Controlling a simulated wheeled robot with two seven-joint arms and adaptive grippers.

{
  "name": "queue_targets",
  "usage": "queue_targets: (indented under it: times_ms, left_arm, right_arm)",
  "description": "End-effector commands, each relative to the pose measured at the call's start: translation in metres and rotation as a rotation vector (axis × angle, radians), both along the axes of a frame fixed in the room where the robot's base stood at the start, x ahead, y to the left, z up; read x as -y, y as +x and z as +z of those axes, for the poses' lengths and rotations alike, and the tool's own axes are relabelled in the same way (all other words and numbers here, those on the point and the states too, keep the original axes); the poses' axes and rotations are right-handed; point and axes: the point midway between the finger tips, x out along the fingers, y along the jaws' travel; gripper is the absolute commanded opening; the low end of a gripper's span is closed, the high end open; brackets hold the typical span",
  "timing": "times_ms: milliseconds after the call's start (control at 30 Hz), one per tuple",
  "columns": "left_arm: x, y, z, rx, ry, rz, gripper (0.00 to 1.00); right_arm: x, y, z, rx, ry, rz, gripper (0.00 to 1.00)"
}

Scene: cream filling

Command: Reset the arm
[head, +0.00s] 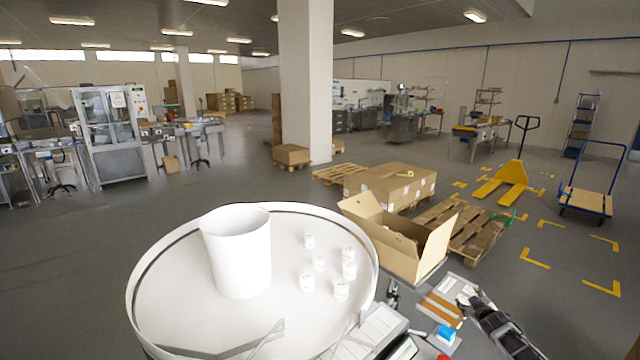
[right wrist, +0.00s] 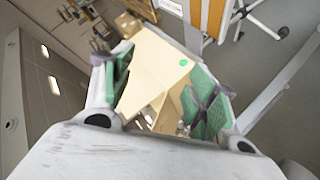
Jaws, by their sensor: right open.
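My right arm comes in at the lower right of the head view, with the right gripper (head: 468,299) beside the small station at the turntable's right. In the right wrist view the right gripper (right wrist: 160,88) is open, its two green-padded fingers wide apart with nothing held between them. An open cardboard box (right wrist: 150,68) shows beyond the fingers. The same open box (head: 400,258) stands right of the turntable in the head view. My left arm and gripper are not in view.
A round white turntable (head: 180,305) bears a tall white cylinder (head: 238,255) and several small white jars (head: 348,262). A station with a blue button (head: 446,333) and a red button stands at its right. A wooden pallet (head: 470,228) lies behind the box. Open floor is at the right.

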Motion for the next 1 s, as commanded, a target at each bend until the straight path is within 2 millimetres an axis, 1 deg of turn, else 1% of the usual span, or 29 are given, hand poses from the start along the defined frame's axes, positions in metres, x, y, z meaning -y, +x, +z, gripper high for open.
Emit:
queue_targets:
  times_ms: [33, 100, 267, 400, 467, 500, 567, 600, 700, 867, 967, 1000]
  left_arm:
    - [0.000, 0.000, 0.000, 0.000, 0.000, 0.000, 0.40]
    - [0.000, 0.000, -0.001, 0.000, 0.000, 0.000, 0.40]
    - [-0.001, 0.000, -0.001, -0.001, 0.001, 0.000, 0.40]
    - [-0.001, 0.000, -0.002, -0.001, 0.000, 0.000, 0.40]
    - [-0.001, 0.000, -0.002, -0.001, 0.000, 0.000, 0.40]
    - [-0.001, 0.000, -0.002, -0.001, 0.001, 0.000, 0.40]
    - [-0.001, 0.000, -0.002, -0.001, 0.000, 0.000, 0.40]
    - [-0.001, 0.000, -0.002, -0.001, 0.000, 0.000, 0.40]
    - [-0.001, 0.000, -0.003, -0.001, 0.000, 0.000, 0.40]
    - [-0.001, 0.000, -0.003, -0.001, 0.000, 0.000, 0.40]
    - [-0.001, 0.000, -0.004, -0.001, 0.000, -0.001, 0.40]
    - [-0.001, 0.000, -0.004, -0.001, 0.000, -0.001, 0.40]
  right_arm:
    - [-0.004, -0.011, -0.025, -0.026, 0.009, -0.005, 0.58]
    - [-0.009, -0.025, -0.054, -0.058, 0.016, -0.009, 0.58]
    - [-0.021, -0.061, -0.117, -0.133, 0.038, -0.024, 0.58]
    - [-0.033, -0.097, -0.169, -0.202, 0.059, -0.037, 0.58]
    - [-0.039, -0.113, -0.190, -0.232, 0.070, -0.044, 0.58]
    - [-0.043, -0.125, -0.205, -0.251, 0.078, -0.049, 0.58]
    - [-0.050, -0.141, -0.225, -0.279, 0.090, -0.054, 0.58]
    - [-0.055, -0.153, -0.238, -0.299, 0.097, -0.058, 0.58]
    - [-0.068, -0.184, -0.270, -0.346, 0.120, -0.068, 0.58]
    - [-0.090, -0.236, -0.318, -0.421, 0.160, -0.086, 0.58]
    - [-0.107, -0.269, -0.345, -0.465, 0.188, -0.097, 0.58]
    - [-0.113, -0.283, -0.355, -0.485, 0.199, -0.100, 0.58]
